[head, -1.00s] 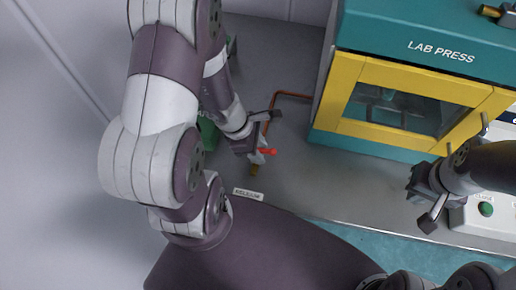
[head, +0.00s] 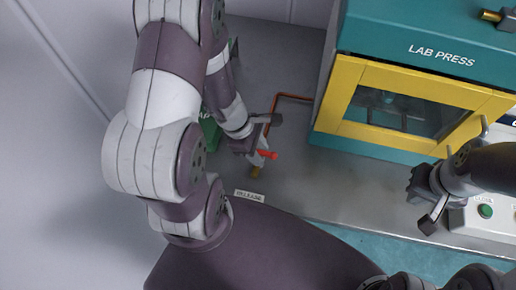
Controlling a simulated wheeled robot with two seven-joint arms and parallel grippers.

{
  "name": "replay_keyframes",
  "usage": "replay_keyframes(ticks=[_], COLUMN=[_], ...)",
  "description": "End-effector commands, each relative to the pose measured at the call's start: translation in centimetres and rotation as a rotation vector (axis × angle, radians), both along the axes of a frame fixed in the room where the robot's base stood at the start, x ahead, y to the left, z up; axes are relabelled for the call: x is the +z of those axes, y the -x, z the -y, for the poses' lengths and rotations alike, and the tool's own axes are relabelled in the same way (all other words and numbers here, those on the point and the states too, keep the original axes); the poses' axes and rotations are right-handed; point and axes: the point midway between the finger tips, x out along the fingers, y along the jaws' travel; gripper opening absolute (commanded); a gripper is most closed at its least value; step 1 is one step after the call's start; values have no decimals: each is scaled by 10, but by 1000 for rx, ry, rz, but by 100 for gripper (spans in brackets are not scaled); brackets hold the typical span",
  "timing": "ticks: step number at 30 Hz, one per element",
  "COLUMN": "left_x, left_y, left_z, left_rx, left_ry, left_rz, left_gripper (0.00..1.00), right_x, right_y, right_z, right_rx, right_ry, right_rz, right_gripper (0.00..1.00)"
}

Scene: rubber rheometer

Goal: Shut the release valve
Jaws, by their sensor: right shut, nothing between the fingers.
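The release valve (head: 255,170) stands on the grey bench, with a brass body and a red handle (head: 268,155). A small RELEASE label (head: 249,196) lies in front of it. My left gripper (head: 262,140) is at the valve, its fingers right by the red handle. It partly hides the valve, and I cannot tell whether the fingers touch the handle or how far apart they are. My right gripper (head: 424,205) is shut and empty, over the front edge of the bench at the right, well away from the valve.
The teal and yellow lab press (head: 420,90) stands at the back right. A copper pipe (head: 290,97) runs from the valve area towards it. A control panel with a green button (head: 486,211) is beside my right gripper. A green object (head: 209,133) is partly hidden behind my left arm.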

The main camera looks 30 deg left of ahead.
Motion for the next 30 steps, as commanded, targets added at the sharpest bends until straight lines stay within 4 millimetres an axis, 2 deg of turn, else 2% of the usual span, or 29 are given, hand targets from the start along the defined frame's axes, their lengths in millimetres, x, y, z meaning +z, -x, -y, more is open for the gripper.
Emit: replay_keyframes(ticks=[5, 8, 15, 21, 25, 30], left_x=[1, 10, 70, 107, 116, 117], left_y=[0, 0, 5, 8, 10, 11], left_z=[0, -4, -26, -42, -46, -47], left_rx=[1, 3, 4, 2, 2, 1], left_ry=[0, -1, -2, -3, -1, -1], left_rz=[1, 2, 4, 3, 0, -1], left_gripper=[38, 38, 38, 38, 38, 38], right_x=[0, 6, 32, 43, 45, 44], right_y=[0, 0, 0, 0, 0, 0], right_z=[0, 0, 0, 0, 0, 0], right_rx=[0, 0, 0, 0, 0, 0], right_ry=[0, 0, 0, 0, 0, 0], right_rz=[0, 0, 0, 0, 0, 0], right_gripper=[0, 0, 0, 0, 0, 0])
